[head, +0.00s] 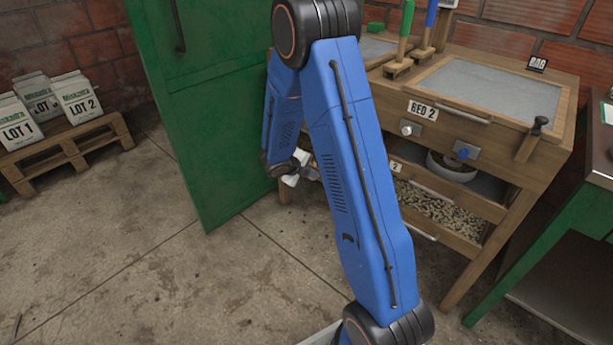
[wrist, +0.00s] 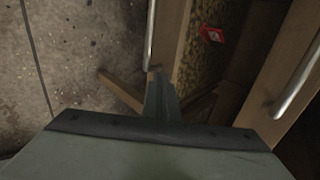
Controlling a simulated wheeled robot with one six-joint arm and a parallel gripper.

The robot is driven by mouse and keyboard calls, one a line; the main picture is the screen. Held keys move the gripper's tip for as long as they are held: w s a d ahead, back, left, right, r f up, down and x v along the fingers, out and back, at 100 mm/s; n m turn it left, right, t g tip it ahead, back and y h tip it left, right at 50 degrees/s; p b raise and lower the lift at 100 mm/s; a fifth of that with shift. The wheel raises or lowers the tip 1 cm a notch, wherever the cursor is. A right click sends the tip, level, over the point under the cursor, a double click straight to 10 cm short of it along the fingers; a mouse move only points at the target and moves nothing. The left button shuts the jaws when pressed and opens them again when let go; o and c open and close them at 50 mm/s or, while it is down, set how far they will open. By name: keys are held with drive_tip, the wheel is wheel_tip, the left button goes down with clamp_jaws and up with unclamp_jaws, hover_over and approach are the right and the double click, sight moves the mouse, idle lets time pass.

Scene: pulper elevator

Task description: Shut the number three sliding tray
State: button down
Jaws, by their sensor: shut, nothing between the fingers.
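A wooden bench marked BED 2 (head: 480,112) has slatted tray levels below it. One tray front carries a "2" label (head: 396,168). I can read no number three label in either view. In the wrist view an open tray's wooden front (wrist: 172,38) with a metal handle (wrist: 150,38) shows, with pale beans (wrist: 197,48) behind it. My gripper (head: 296,168) is low at the bench's left end, partly hidden by my blue arm. In the wrist view my gripper (wrist: 160,82) is shut and empty, its tips close to that tray front; contact cannot be told.
A green door (head: 215,120) stands left of the bench. A pallet (head: 65,150) with LOT bags is at far left. A green table (head: 560,220) is at right. A red tag (wrist: 212,34) lies by the beans.

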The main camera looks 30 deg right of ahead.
drive_tip(key=shift+w+d, duration=0.3)
drive_tip(key=shift+d, duration=0.45)
drive_tip(key=shift+w+d, duration=0.25)
drive_tip(key=shift+d, duration=0.4)
drive_tip(key=shift+w+d, duration=0.25)
drive_tip(key=shift+d, duration=0.45)
drive_tip(key=shift+w+d, duration=0.25)
drive_tip(key=shift+d, duration=0.4)
drive_tip(key=shift+s+a, duration=0.15)
drive_tip(key=shift+a, duration=0.3)
drive_tip(key=a+f+v, duration=0.1)
drive_tip(key=v, duration=1.1)
drive_tip(key=shift+s+a+f, duration=0.15)
drive_tip(key=shift+s+a, duration=0.2)
